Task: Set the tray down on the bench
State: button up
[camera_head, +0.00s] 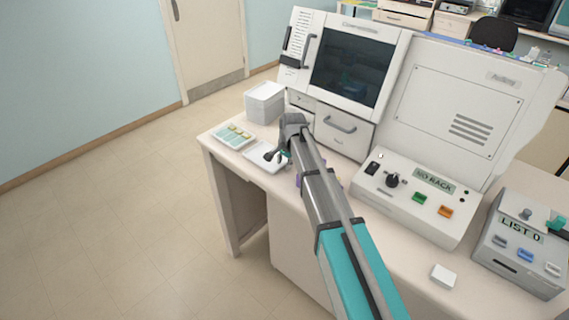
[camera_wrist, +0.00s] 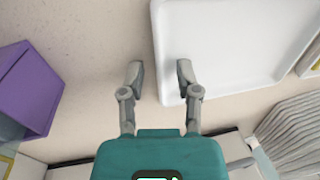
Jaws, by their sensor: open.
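The white tray (camera_head: 262,163) lies flat on the bench, close to its front left edge. In the wrist view the tray (camera_wrist: 225,45) is empty where it shows, with a raised rim. My gripper (camera_head: 271,156) is at the tray's near side in the head view. In the wrist view my gripper (camera_wrist: 159,76) is open, with one finger over the tray and the other outside its rim. The rim runs between the fingertips. Nothing is held. I cannot tell whether a finger touches the tray. My arm hides part of the bench (camera_head: 310,215) beside it.
A slide holder (camera_head: 234,136) with coloured labels lies beside the tray. A white stacked box (camera_head: 264,103) stands behind. The big machine (camera_head: 350,65), a control box reading NO RACK (camera_head: 417,197) and a LIST 0 box (camera_head: 520,245) fill the right. A purple container (camera_wrist: 30,85) is near the left finger.

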jog(key=shift+r, duration=0.2)
notch_tip(320, 180, up, 12)
jog(key=s+d+p, duration=0.1)
jog(key=d+p, duration=0.1)
jog(key=p, duration=1)
jog(key=shift+s+f, duration=0.2)
jog(key=shift+s, duration=0.05)
